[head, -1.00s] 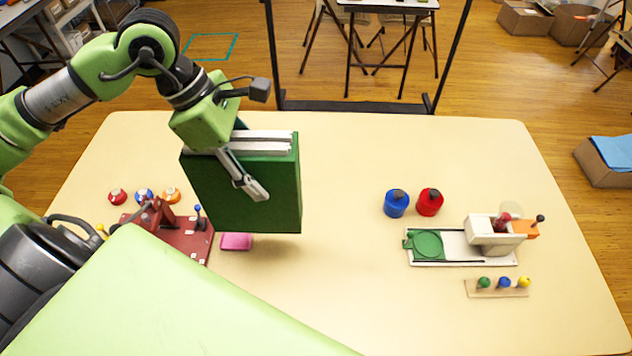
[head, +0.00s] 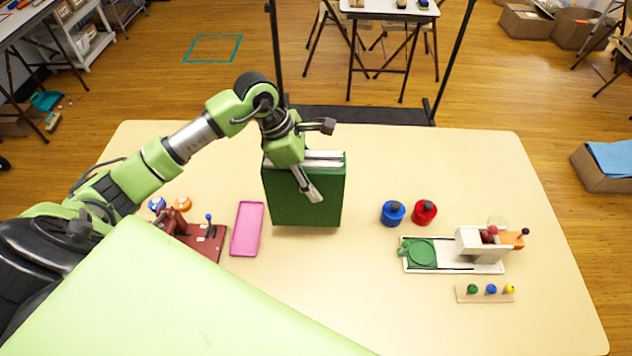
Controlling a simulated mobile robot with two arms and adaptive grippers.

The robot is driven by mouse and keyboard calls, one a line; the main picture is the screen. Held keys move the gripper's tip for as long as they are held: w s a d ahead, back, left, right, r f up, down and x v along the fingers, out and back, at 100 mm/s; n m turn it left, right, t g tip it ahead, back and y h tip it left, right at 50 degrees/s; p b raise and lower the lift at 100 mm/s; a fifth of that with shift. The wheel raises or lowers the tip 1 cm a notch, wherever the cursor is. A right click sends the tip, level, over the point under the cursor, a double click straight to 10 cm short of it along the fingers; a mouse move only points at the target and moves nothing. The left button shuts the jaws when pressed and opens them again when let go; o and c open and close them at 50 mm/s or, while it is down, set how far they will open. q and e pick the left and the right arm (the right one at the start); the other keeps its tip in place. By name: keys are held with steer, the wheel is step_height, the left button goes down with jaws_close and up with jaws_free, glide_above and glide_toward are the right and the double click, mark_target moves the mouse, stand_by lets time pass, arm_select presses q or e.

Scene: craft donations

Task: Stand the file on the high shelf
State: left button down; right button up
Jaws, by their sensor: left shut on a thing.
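The file (head: 306,200) is a dark green upright box with pale edges showing along its top. My left gripper (head: 312,194) is shut on it, with a finger down its near face. The file is upright over the middle of the table, towards the far side; I cannot tell whether its bottom touches the tabletop. No high shelf board is in view. A black frame (head: 360,115) with two tall uprights stands beyond the table's far edge, and its top is cut off. My right gripper is not in view.
On the cream table (head: 350,290) are a pink tray (head: 247,229), a red device (head: 200,238), blue (head: 392,213) and red (head: 424,212) pots, a white device with a green disc (head: 420,253) and a knobbed strip (head: 484,294). The table's front middle is clear.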

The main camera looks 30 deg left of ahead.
arm_select(q)
steer(key=f+p, duration=0.1)
steer(key=f, duration=0.1)
steer(key=w+f+p, duration=0.1)
steer(key=f, duration=0.1)
steer(key=shift+d, duration=0.1)
steer(key=shift+f, duration=0.1)
steer(key=c, duration=1.4)
jaws_free()
steer(key=shift+s+f, duration=0.1)
steer(key=o, duration=0.3)
